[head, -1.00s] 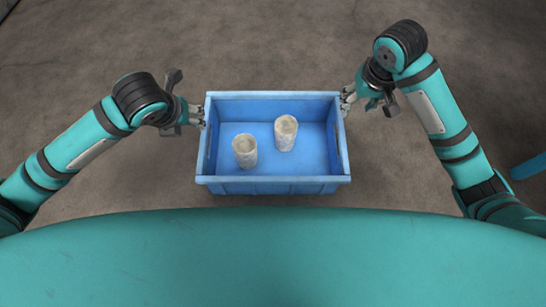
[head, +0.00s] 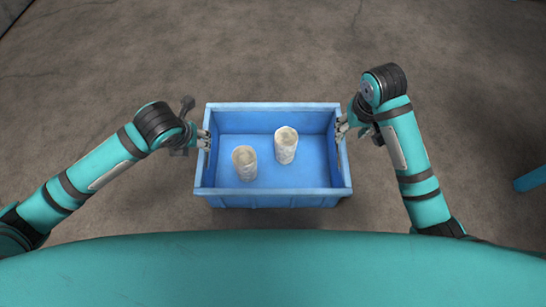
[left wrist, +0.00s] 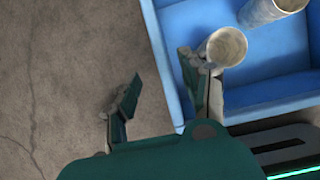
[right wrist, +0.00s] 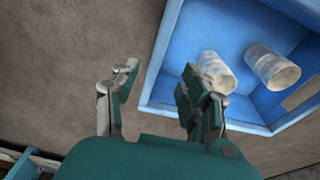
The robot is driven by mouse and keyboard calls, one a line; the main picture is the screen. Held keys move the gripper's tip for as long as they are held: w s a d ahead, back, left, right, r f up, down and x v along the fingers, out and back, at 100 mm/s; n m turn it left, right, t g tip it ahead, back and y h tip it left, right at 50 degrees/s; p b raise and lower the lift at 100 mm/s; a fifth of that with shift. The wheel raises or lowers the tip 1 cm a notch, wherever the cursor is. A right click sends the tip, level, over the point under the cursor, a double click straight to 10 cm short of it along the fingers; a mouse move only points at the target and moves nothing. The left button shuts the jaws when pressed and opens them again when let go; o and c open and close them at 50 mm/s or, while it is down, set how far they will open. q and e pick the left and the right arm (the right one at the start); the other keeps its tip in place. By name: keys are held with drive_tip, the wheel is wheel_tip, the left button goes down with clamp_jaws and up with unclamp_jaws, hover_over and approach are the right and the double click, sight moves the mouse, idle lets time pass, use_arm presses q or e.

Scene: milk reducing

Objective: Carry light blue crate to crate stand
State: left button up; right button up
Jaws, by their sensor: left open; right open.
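The light blue crate (head: 270,199) is in front of me, holding two whitish cup-like containers (head: 245,163) (head: 286,145). My left gripper (head: 205,138) is at the crate's left wall, open. In the left wrist view the left gripper (left wrist: 160,88) has one finger outside the wall over the floor and one over the inside. My right gripper (head: 341,128) is at the right wall, open. In the right wrist view the right gripper (right wrist: 158,88) has one finger outside and one over the crate's inside. I cannot tell whether fingers touch the walls. No crate stand is recognisable.
Bare grey-brown floor (head: 270,50) surrounds the crate, with clear room beyond it. A blue bar-like piece (head: 530,179) shows at the right edge. A blue frame-like object (right wrist: 35,165) shows at the lower left of the right wrist view.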

sight(343, 144)
use_arm(q)
drive_tip(key=x, duration=1)
drive_tip(key=shift+w, duration=0.1)
use_arm(e)
drive_tip(key=f, duration=0.3)
drive_tip(key=w+f, duration=0.1)
drive_tip(key=f, duration=0.6)
drive_tip(key=shift+w+d, duration=0.1)
drive_tip(key=shift+w, duration=0.15)
use_arm(q)
drive_tip(key=shift+c, duration=0.2)
use_arm(e)
drive_tip(key=shift+c, duration=0.2)
use_arm(q)
clamp_jaws()
use_arm(e)
clamp_jaws()
use_arm(q)
drive_tip(key=shift+r, duration=0.1)
use_arm(e)
drive_tip(key=shift+w+r, duration=0.1)
